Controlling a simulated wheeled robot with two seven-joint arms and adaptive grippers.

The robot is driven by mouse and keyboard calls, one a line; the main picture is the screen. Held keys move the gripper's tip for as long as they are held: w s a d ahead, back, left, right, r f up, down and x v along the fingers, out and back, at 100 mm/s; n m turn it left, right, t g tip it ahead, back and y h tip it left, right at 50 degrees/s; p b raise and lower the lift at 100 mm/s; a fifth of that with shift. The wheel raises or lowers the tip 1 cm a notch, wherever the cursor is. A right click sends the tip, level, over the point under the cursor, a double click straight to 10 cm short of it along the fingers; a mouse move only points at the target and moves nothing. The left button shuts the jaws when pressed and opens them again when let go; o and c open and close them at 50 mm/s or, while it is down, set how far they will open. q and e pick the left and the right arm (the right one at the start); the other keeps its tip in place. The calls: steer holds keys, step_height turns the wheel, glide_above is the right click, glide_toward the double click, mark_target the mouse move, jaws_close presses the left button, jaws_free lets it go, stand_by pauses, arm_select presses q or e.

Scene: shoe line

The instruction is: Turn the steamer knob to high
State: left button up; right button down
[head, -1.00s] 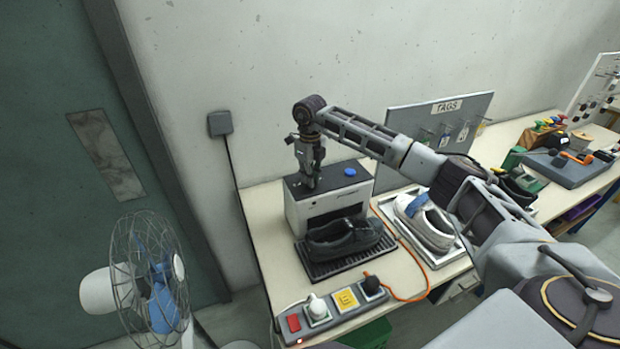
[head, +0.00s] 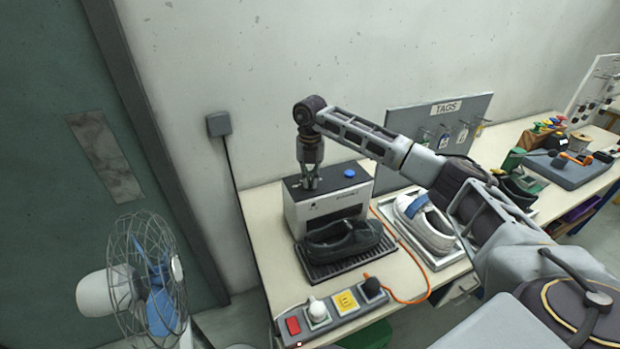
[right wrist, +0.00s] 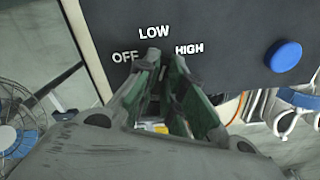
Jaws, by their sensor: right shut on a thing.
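The steamer (head: 296,212) is a pale box with a dark top against the wall. My right gripper (head: 309,186) points straight down onto the left part of its top. In the right wrist view the gripper (right wrist: 167,66) is shut on the knob, which its fingers mostly hide. The steamer's dark top (right wrist: 225,35) carries the white words OFF, LOW and HIGH around the fingertips. The fingertips lie just below LOW, between OFF and HIGH. I cannot tell for sure which word the knob points to. My left gripper is not in view.
A blue button (head: 350,173) is on the steamer's top, right of the gripper. A dark shoe (head: 345,240) sits on a rack in front. A white shoe (head: 425,222) lies in a tray to the right. A switch strip (head: 330,312) is at the front edge; a fan (head: 150,280) stands left.

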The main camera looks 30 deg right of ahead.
mark_target(311, 180)
steer(key=m, duration=0.3)
steer(key=shift+d+r+m, duration=0.1)
steer(key=shift+m, duration=1.9)
steer(key=c, duration=1.5)
jaws_free()
steer(key=shift+r, duration=5.95)
steer(key=shift+s+f, duration=0.1)
